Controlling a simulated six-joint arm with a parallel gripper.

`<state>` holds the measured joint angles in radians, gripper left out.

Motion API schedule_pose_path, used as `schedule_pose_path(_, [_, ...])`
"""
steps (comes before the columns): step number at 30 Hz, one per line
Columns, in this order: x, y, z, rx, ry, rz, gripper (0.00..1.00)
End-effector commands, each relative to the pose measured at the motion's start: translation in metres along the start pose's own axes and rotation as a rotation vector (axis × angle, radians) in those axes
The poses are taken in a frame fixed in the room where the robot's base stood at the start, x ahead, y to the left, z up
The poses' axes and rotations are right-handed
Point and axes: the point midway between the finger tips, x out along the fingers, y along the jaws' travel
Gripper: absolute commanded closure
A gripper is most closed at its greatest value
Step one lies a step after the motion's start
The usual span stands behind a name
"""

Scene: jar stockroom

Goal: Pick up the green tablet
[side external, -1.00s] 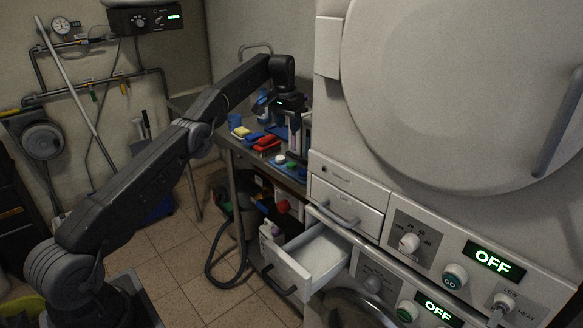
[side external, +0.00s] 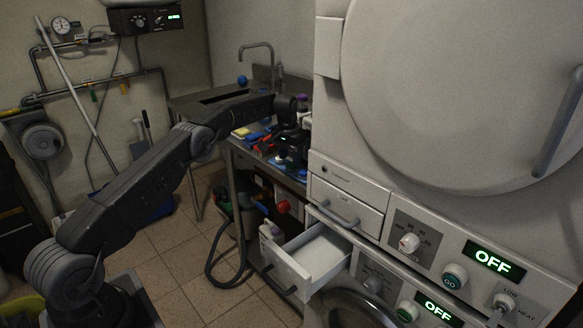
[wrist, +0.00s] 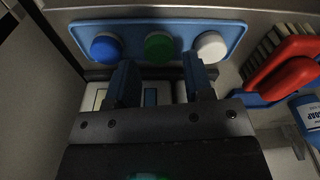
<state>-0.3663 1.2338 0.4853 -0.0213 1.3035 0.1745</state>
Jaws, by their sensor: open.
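The green tablet (wrist: 159,47) is a round disc in the middle of a blue tray (wrist: 150,26) in the wrist view. A blue tablet (wrist: 105,47) lies to its left and a white tablet (wrist: 211,46) to its right, each apart from it. My gripper (wrist: 160,76) is open. Its two fingers point toward the tray, with the green tablet between and just beyond their tips, and nothing is held. In the side view my gripper (side external: 290,152) is low over the bench and hides the green tablet.
A brush with a red handle (wrist: 285,70) lies right of the tray, close to a blue soap bottle (wrist: 309,112). The white machine (side external: 440,90) stands beside the bench. An open drawer (side external: 308,255) juts out below. A sink tap (side external: 258,46) stands behind.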

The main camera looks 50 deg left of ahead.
Motion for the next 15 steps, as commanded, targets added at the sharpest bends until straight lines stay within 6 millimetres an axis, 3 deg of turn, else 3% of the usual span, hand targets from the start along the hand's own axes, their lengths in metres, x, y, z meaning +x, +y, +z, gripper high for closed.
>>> schedule_pose_path(6, [0.027, 0.001, 0.001, 0.000, -0.001, 0.000, 0.53])
schedule_pose_path(15, [0.029, 0.001, 0.001, 0.000, 0.001, 0.000, 0.56])
